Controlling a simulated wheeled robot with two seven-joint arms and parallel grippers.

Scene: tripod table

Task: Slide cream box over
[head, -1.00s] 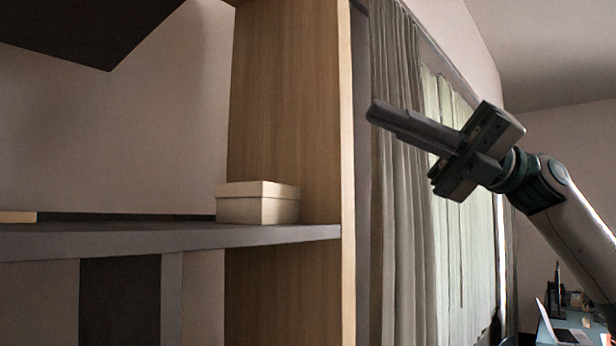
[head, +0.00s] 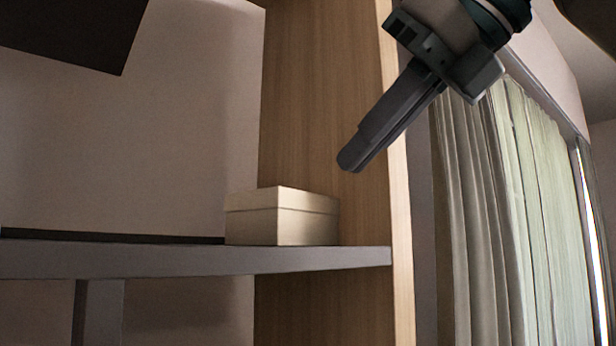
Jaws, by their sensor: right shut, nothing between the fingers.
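The cream box (head: 282,218) is a small lidded box. It stands upright on the grey shelf (head: 190,262), towards its right end and close to the wooden side panel. My right gripper (head: 352,162) comes in from the upper right, pointing down and left. Its fingers are shut and empty. The fingertips are above and to the right of the box in the picture, apart from it. My left gripper is not in view.
The tall wooden panel (head: 325,100) rises behind and to the right of the box. A dark shelf (head: 70,35) hangs at the upper left. The grey shelf is clear left of the box. Curtains (head: 520,210) hang at the right.

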